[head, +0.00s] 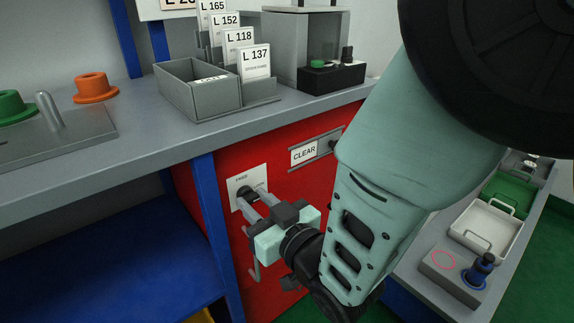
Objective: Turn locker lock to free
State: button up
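The locker is a red cabinet (285,180) under the grey counter. Its lock is a dark knob (244,191) on a white plate (240,179) whose top label seems to read FREE; the rest of the plate's print is too small or covered. My gripper (246,199) reaches in from the right, with its two pale fingers apart and their tips at the knob. The fingers partly cover the knob and plate. I cannot tell whether they touch or squeeze the knob, nor which way it points.
A CLEAR sign (304,153) sits in a grey rail right of the lock. A hooked handle (253,258) is below my gripper. The counter (120,145) holds a grey bin (200,95), label cards (255,62) and an orange knob (95,88). My arm hides much of the right side.

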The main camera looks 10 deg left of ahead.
jog(key=c, duration=0.3)
jog(key=n, duration=0.3)
jog(key=shift+n, duration=0.3)
jog(key=n, duration=0.4)
jog(key=shift+s+a+n+b, duration=0.1)
jog(key=shift+a+n+b, duration=0.05)
jog(key=shift+n+b, duration=0.15)
jog(key=n, duration=0.5)
jog(key=shift+f, duration=0.15)
jog(key=shift+f+n+p, duration=0.1)
jog(key=shift+n+p, duration=0.45)
jog(key=shift+n, duration=1.75)
jog(key=shift+s, duration=0.1)
